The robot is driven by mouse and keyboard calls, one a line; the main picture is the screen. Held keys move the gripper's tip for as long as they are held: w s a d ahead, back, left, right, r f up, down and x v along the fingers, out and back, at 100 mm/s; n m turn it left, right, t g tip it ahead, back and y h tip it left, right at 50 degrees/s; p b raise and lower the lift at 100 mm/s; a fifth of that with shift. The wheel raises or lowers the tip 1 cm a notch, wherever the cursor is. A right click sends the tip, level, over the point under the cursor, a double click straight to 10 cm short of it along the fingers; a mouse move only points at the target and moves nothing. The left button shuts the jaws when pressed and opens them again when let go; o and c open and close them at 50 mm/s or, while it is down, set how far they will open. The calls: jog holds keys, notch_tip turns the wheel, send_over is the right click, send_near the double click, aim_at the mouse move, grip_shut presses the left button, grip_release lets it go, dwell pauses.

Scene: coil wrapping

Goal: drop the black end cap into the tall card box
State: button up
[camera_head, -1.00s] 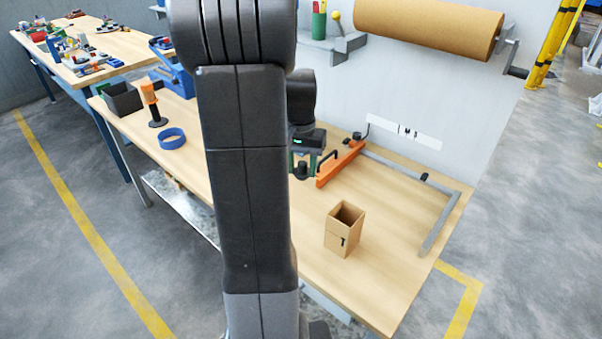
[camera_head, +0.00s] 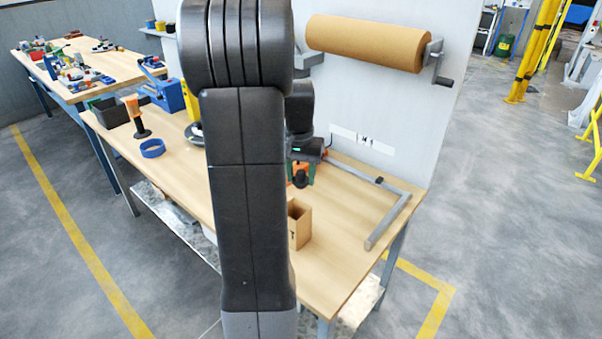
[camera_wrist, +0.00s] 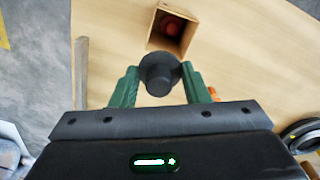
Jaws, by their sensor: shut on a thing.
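My gripper (camera_wrist: 158,85) has green fingers shut on the black end cap (camera_wrist: 157,75), a dark round piece between the fingertips in the wrist view. The tall card box (camera_wrist: 155,32) stands open at the top of that view, just beyond the cap, with a reddish round thing inside (camera_wrist: 172,26). In the head view the box (camera_head: 302,228) stands upright on the bench, its left part hidden by my arm. My gripper (camera_head: 302,181) shows above and behind the box's opening there.
The wooden bench (camera_head: 345,240) is clear to the right of the box, up to a grey metal bar (camera_head: 390,218). A brown paper roll (camera_head: 365,43) hangs on the wall above. A blue tape ring (camera_head: 152,148) and an orange-and-black tool (camera_head: 137,116) stand left of my arm.

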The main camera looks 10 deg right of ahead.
aim_at(301, 185)
jog(key=shift+f+b, duration=1.2)
jog(key=shift+f, duration=0.8)
jog(key=o, duration=1)
jog(key=shift+o, duration=0.2)
jog(key=shift+r, duration=0.1)
jog(key=r, duration=0.7)
jog(key=r+b, duration=0.1)
jog(key=r, duration=0.5)
jog(key=shift+a+r, duration=0.2)
jog(key=shift+r, duration=0.2)
jog(key=shift+f, duration=0.15)
